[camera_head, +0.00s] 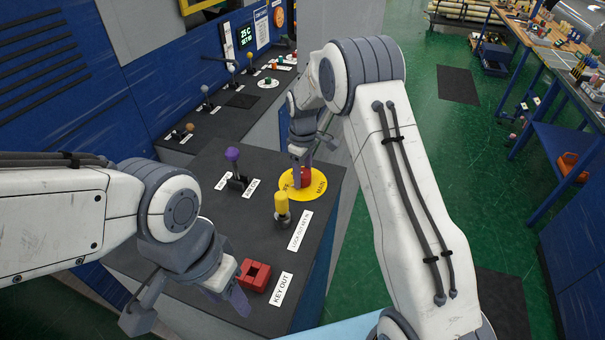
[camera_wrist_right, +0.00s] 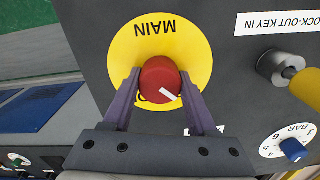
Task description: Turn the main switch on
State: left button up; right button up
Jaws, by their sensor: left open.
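The main switch is a red round knob (camera_wrist_right: 160,80) on a yellow disc (camera_wrist_right: 198,45) marked MAIN. A white line on the knob points to the lower right in the wrist view. In the head view the knob (camera_head: 305,176) is partly hidden by my right gripper (camera_head: 301,178). My right gripper (camera_wrist_right: 160,76) has its two purple fingers on opposite sides of the knob, seemingly touching it. My left gripper (camera_head: 190,308) is open and empty, low over the near panel edge beside the red KEY OUT block (camera_head: 255,275).
A yellow-topped lock-out key (camera_head: 282,205) stands close beside the disc, also in the wrist view (camera_wrist_right: 302,85). A purple-knobbed lever (camera_head: 233,156) stands left. A blue BAR dial (camera_wrist_right: 293,150) shows. Several other levers line the back panel. A workbench (camera_head: 560,70) stands right across green floor.

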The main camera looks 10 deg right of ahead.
jog(key=c, duration=0.4)
jog(key=shift+m, duration=0.3)
jog(key=m+b, duration=0.1)
jog(key=m, duration=0.1)
jog(key=shift+m, duration=0.4)
jog(key=m+b, duration=0.1)
jog(key=m, duration=0.8)
jog(key=shift+m+b, duration=0.3)
jog(key=shift+m, duration=0.1)
jog(key=m, duration=0.4)
jog(key=shift+w+r+m, duration=0.1)
jog(key=shift+m, duration=0.2)
